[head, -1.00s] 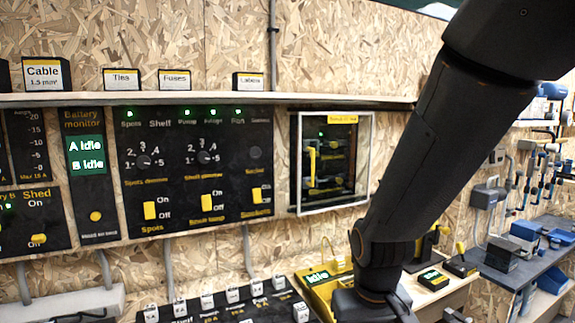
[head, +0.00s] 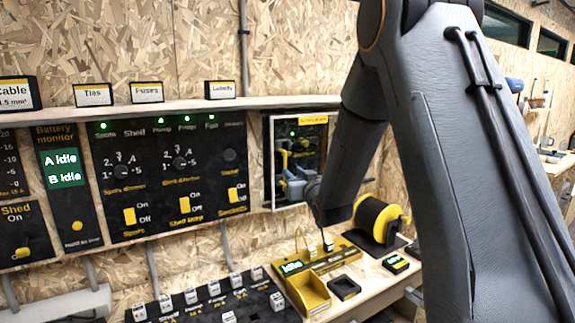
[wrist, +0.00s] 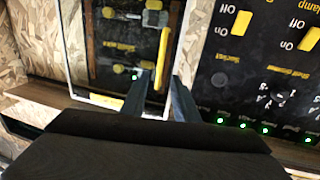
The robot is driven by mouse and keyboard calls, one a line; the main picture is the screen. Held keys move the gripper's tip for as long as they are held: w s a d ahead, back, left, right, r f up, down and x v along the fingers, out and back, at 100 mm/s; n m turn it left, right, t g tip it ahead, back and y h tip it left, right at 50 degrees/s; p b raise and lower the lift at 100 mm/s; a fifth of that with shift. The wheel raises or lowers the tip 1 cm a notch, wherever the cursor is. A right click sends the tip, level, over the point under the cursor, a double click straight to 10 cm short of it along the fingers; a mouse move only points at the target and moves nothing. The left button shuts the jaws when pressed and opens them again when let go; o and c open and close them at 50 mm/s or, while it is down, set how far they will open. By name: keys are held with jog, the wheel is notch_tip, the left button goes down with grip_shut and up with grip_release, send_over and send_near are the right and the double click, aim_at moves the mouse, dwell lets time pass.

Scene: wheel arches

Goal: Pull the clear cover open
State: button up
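The clear cover (head: 312,150) is a pane in a pale frame on the wall, with dark gear and yellow parts behind it. It looks shut. Its yellow upright bar handle (wrist: 163,56) is near the right edge of the cover in the wrist view, which shows the panel upside down. In the head view the handle (head: 283,160) is on the cover's left side. My gripper (wrist: 163,88) is open, one finger on each side of the handle's lower part in the wrist view. I cannot tell whether either finger touches it. In the head view my wrist hides the cover's lower right.
A black switch panel (head: 178,170) with knobs and yellow switches is left of the cover. A shelf (head: 200,104) with label blocks runs above. Below is a bench with a yellow tray (head: 305,292), a black spool (head: 372,218) and several small blocks.

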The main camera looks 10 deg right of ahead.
aim_at(285, 166)
jog(key=shift+w+a+p, duration=0.25)
jog(key=shift+w+p, duration=0.3)
jog(key=shift+w, duration=1.25)
jog(key=shift+w+a+p, duration=0.2)
jog(key=shift+w+p, duration=0.35)
jog(key=shift+w, duration=1.2)
grip_shut()
